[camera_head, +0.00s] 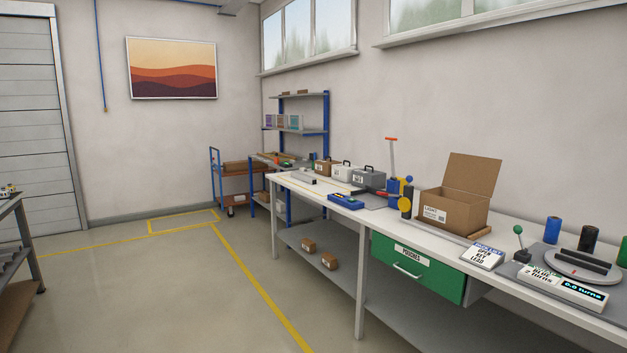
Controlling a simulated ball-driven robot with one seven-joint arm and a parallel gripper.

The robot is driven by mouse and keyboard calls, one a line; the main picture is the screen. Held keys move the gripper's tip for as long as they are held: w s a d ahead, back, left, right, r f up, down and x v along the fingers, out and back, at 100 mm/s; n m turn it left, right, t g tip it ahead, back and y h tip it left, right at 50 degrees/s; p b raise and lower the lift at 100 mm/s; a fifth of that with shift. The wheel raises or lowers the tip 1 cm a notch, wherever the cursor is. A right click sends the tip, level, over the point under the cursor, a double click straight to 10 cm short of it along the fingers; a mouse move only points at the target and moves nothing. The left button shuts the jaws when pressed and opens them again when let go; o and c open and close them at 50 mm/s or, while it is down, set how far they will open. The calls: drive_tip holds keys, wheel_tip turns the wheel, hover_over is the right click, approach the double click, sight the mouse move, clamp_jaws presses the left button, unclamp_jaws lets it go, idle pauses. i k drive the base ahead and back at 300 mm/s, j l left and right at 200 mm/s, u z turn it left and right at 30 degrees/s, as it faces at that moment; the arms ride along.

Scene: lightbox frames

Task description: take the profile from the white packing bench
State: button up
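The white packing bench (392,221) runs along the right wall, from the middle of the view to the lower right. I cannot tell for sure which thing on it is the profile. A thin light strip with a dark end (300,179) lies near its far end. Dark bars (582,262) lie on a round grey plate (556,268) at the near end. My gripper is not in view.
On the bench stand an open cardboard box (452,208), grey cases (368,180), a blue tool (346,201) and a counter with a display (562,288). A green drawer (415,268) hangs below. A trolley (232,183) stands behind. The floor left of the bench is clear.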

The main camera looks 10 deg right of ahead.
sight(312, 180)
drive_tip(key=i+u, duration=0.15)
drive_tip(key=i, duration=4.4)
